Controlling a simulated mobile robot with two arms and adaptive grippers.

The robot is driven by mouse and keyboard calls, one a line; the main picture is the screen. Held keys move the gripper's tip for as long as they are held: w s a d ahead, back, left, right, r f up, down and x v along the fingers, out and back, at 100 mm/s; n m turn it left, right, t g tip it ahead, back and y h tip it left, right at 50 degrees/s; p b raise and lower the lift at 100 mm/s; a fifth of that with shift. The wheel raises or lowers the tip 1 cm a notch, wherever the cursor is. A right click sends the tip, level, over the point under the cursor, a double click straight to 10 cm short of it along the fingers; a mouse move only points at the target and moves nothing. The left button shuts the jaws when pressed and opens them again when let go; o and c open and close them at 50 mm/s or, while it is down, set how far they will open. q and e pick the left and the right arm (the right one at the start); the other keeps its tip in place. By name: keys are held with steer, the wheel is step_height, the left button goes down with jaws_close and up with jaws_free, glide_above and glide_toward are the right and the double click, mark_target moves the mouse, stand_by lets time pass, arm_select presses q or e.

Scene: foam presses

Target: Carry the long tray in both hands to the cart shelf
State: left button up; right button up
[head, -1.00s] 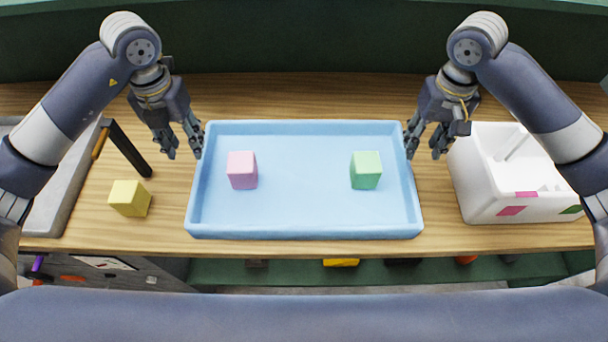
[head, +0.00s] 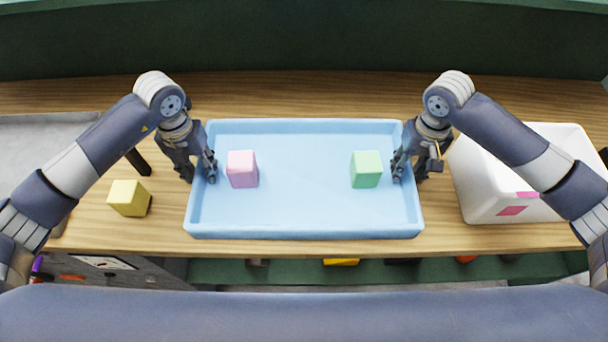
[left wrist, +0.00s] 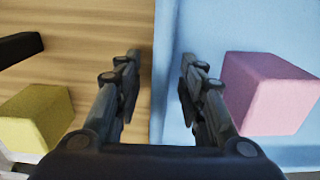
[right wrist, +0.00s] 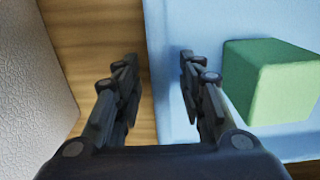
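The long tray (head: 304,215) is light blue and lies flat on the wooden worktop. A pink block (head: 242,169) stands inside it on the left and a green block (head: 366,169) on the right. My left gripper (head: 200,176) is open over the tray's left wall. In the left wrist view the wall runs between its fingers (left wrist: 158,85), with gaps either side. My right gripper (head: 410,175) is open over the right wall, which shows between its fingers (right wrist: 158,85) in the right wrist view. Each gripper has one finger inside the tray and one outside.
A yellow block (head: 129,198) stands on the worktop left of the tray. A white bin (head: 480,205) stands close on the right. A grey tray-like surface (head: 35,150) lies at far left. Worktop (head: 300,95) behind the tray is clear.

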arm_select(q)
jaws_close()
arm_select(e)
jaws_close()
arm_select(q)
steer(key=shift+r, duration=0.1)
arm_select(e)
steer(key=shift+r, duration=0.15)
